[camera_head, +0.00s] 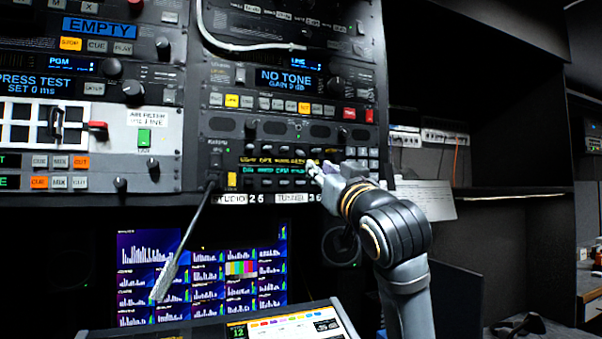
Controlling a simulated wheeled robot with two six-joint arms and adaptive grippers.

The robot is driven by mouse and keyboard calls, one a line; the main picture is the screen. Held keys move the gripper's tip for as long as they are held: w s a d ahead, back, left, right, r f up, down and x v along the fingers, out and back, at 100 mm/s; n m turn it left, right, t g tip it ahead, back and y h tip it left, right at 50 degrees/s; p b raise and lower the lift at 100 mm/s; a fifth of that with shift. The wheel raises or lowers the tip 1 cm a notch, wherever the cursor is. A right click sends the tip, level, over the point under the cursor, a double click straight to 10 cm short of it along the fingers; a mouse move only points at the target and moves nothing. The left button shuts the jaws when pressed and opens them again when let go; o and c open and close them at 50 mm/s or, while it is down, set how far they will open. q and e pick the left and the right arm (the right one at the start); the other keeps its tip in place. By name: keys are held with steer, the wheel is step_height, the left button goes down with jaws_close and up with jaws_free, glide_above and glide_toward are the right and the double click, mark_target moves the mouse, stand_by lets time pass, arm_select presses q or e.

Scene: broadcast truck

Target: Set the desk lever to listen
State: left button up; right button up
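The rack unit with the lever rows (295,150) is in the middle of the view, with small knobs and keys above and below two strips of yellow and green lettering. The lettering is too small to read, so I cannot tell which lever is the desk one or how it is set. My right gripper (316,172) is at the right part of these rows, its fingertips at or close to the panel. It hides the controls behind it. Whether its fingers are open, shut or touching a lever cannot be made out. My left gripper is not in view.
A thin microphone stalk (185,245) juts from the panel's lower left. A white cable (255,45) loops above. Below are a monitor with bar graphs (200,270) and a lit console (290,327). A dark shelf recess (510,130) lies on the right.

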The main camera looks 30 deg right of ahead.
mark_target(303, 154)
steer(key=p+x, duration=0.4)
steer(key=x, duration=0.5)
steer(key=shift+w+d+r+p, duration=0.1)
steer(key=shift+w+r+p, duration=0.1)
steer(key=shift+w+p, duration=0.15)
steer(key=shift+w+d, duration=0.15)
steer(key=shift+w, duration=0.2)
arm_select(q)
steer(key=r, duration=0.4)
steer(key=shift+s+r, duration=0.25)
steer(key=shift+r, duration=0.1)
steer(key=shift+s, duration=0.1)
arm_select(e)
jaws_close()
